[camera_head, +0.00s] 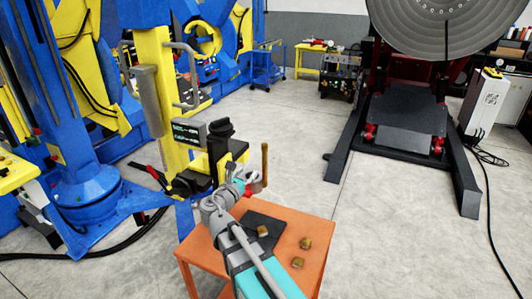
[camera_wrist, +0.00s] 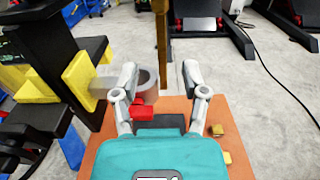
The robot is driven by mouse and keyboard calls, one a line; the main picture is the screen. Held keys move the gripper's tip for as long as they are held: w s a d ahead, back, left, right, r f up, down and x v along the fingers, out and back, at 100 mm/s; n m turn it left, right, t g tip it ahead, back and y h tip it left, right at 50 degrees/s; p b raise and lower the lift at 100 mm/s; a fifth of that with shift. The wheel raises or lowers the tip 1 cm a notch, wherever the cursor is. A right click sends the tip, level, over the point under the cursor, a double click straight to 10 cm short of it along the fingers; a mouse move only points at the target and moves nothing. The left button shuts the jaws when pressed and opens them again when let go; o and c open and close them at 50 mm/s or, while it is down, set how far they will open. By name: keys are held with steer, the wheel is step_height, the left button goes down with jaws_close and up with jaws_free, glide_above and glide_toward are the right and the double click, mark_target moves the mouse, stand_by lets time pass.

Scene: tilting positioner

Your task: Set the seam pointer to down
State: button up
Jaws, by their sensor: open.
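An upright brown rod (camera_head: 264,163) stands beside a short grey pipe piece (camera_head: 255,183) at the positioner's end; I take the rod as the seam pointer, pointing up. In the wrist view the rod (camera_wrist: 161,40) shows between my spread fingers, and the pipe piece (camera_wrist: 146,84) lies just inside the left finger. Small red parts (camera_wrist: 143,109) sit below the pipe. My gripper (camera_wrist: 160,72) is open with nothing clearly held. In the head view my arm partly hides the pipe area, and I cannot tell whether a finger touches it.
The positioner's black and yellow body (camera_head: 220,150) stands close left. An orange table (camera_head: 318,235) below carries a dark mat (camera_head: 250,228) and several small brassy blocks (camera_head: 306,243). Open floor (camera_head: 420,240) lies right, before a large machine (camera_head: 400,110).

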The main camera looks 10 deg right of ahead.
mark_target(264, 155)
steer(key=x, duration=1.3)
steer(key=shift+w+d, duration=0.3)
jaws_close()
